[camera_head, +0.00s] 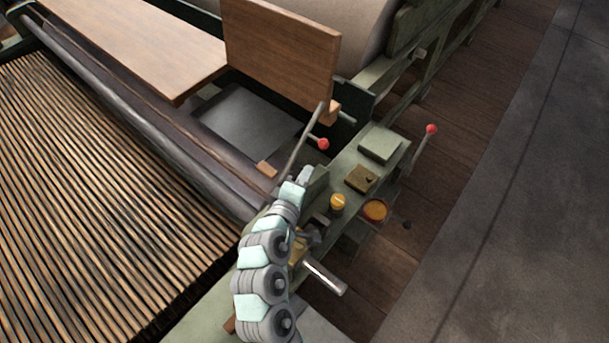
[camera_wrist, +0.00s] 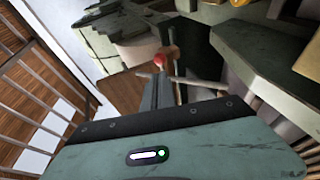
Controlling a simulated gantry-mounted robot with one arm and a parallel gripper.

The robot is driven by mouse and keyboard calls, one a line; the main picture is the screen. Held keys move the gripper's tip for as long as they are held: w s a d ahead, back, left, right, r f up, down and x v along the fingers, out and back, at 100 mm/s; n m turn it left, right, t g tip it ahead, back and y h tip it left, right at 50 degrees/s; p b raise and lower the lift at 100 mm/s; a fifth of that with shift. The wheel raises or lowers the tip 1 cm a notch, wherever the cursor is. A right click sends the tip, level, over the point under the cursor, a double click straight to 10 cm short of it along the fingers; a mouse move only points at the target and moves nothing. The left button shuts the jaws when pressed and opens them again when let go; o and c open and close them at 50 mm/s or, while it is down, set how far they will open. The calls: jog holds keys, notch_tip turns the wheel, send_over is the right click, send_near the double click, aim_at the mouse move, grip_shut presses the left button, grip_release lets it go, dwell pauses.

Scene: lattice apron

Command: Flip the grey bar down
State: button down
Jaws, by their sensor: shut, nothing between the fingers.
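A slim grey bar (camera_head: 304,138) stands up at a slant in the head view, between the wooden panel and the green side frame. Its lower end lies close to my gripper (camera_head: 305,173), which is at the upper end of my arm. A lever with a red knob (camera_head: 323,144) sits just right of the bar. In the wrist view my gripper (camera_wrist: 165,92) is shut and empty, its narrow fingers pointing away from the camera. A red knob (camera_wrist: 160,61) appears beyond the fingertips. I cannot tell whether my gripper touches the bar.
An upright wooden panel (camera_head: 281,48) stands behind the bar. A slatted lattice (camera_head: 90,190) fills the left. Another red-knobbed lever (camera_head: 431,129) stands right. Open floor lies far right.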

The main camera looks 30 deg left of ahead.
aim_at(321, 146)
jog(key=x, duration=1)
jog(key=shift+w, duration=0.15)
jog(key=shift+a+p, duration=0.1)
jog(key=shift+p, duration=0.4)
